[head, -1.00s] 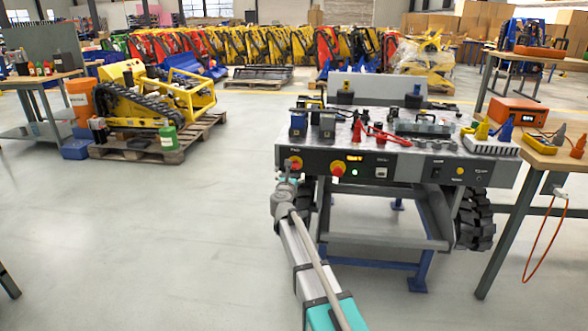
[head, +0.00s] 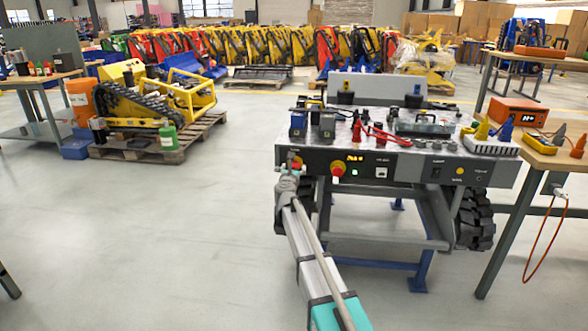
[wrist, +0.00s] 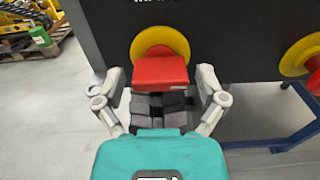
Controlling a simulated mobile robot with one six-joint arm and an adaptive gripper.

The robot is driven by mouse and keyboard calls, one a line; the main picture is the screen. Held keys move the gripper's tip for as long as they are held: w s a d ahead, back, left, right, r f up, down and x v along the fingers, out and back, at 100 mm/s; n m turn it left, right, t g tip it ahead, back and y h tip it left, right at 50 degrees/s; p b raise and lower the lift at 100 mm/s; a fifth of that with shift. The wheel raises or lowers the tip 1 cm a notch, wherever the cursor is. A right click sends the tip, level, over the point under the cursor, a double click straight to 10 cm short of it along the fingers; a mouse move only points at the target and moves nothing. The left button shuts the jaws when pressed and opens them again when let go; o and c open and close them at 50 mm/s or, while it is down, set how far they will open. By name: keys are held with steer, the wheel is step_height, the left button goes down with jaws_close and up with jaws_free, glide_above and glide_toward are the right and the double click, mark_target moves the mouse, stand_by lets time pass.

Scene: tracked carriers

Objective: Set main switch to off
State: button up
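The main switch at the panel's left end is a red rotary handle on a yellow disc (wrist: 160,40). The red handle (wrist: 160,72) fills the middle of the wrist view, its block facing me. My gripper (wrist: 160,82) is open, with one finger to the left and one to the right of the handle. I cannot tell if either finger touches it. In the head view my gripper (head: 288,181) is at the panel's left end and covers much of this switch (head: 295,163). The switch's label is cut off in the wrist view.
A second red-and-yellow knob (head: 338,169) is to the right on the panel, and it also shows in the wrist view (wrist: 303,55). A lit display (head: 355,158) and small buttons are beside it. Tools crowd the bench top (head: 470,147). The floor at left is open.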

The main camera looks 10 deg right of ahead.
steer(key=shift+d, duration=0.1)
steer(key=c, duration=0.8)
steer(key=shift+n, duration=0.3)
steer(key=n, duration=1.2)
steer(key=shift+n, duration=0.3)
steer(key=n, duration=0.4)
steer(key=shift+n, duration=0.3)
